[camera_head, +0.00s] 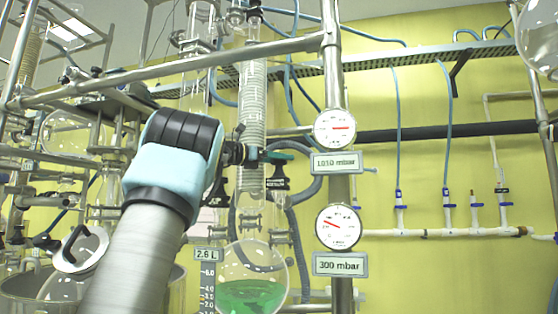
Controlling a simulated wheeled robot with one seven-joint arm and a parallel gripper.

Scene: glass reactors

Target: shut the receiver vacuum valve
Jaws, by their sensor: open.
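A small valve with a teal handle (279,158) sits at the middle, right of the coiled glass condenser (252,110). A black tag (275,184) hangs just below it; its print is too small to read surely. I cannot tell whether this is the receiver vacuum valve. My gripper (238,154) is open, dark and partly hidden by my wrist. In the picture it lies just left of the teal handle, over the condenser's line; I cannot tell whether it touches anything. The round receiver flask (252,275) below holds green liquid.
Two gauges stand on the metal post: the upper (335,129) labelled 1010 mbar, the lower (338,227) labelled 300 mbar. A horizontal steel rail (190,67) crosses above my wrist. Glassware and a rack fill the left. White piping with blue-handled taps (448,206) runs along the right wall.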

